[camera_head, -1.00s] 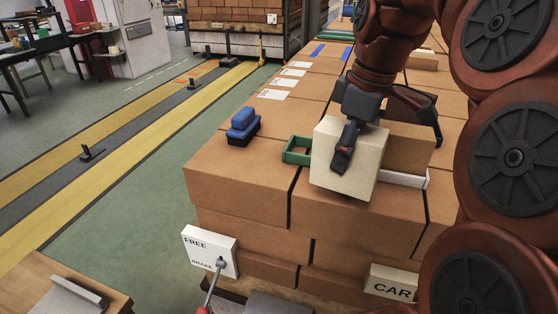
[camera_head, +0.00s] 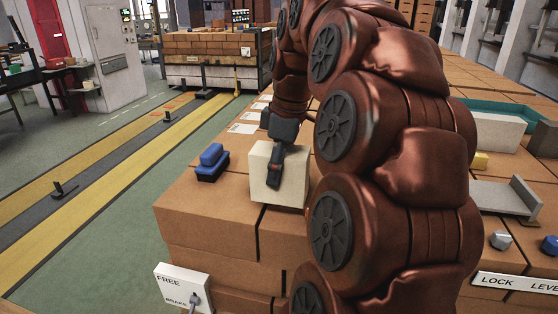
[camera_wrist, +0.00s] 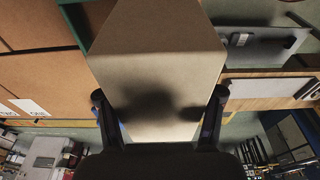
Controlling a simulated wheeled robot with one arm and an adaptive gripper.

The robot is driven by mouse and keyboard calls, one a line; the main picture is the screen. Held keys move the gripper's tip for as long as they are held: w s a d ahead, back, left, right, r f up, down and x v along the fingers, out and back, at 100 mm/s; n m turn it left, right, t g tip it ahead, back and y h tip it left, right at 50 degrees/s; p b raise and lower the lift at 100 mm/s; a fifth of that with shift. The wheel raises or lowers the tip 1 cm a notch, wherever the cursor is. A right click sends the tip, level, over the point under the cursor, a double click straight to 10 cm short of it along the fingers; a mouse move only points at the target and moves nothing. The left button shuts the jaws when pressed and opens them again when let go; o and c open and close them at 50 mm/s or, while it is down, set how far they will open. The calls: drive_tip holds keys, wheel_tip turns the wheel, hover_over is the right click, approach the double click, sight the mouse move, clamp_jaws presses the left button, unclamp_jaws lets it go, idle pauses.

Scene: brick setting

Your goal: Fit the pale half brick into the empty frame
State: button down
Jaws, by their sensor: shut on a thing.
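The pale half brick (camera_head: 265,176) is a cream block in the head view, at the near part of the brown brick stack. My gripper (camera_head: 276,166) is shut on it, one dark finger lying across its near face. In the wrist view the brick (camera_wrist: 155,55) fills the middle between both fingers (camera_wrist: 159,93). I cannot tell whether the brick touches the surface under it. No whole frame shows in the head view now. A dark green edge (camera_wrist: 101,30) beside the brick in the wrist view may be part of one. The brick's underside is hidden.
A blue block (camera_head: 211,160) sits on the stack left of the brick. My arm hides much of the stack's middle. A FREE/BRAKE lever box (camera_head: 182,287) stands in front.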

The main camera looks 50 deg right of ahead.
drive_tip(key=w+d+p, duration=0.1)
drive_tip(key=w+d, duration=0.4)
drive_tip(key=d, duration=0.1)
drive_tip(key=shift+f+p, duration=0.35)
drive_tip(key=shift+p, duration=0.05)
drive_tip(key=shift+w+d+f+p, duration=0.1)
drive_tip(key=shift+f+p, duration=0.25)
drive_tip(key=shift+f, duration=0.25)
drive_tip(key=shift+w+d+f+p, duration=0.1)
drive_tip(key=shift+f+p, duration=0.25)
drive_tip(key=shift+f, duration=0.85)
drive_tip(key=shift+f, duration=0.15)
drive_tip(key=shift+c, duration=0.9)
unclamp_jaws()
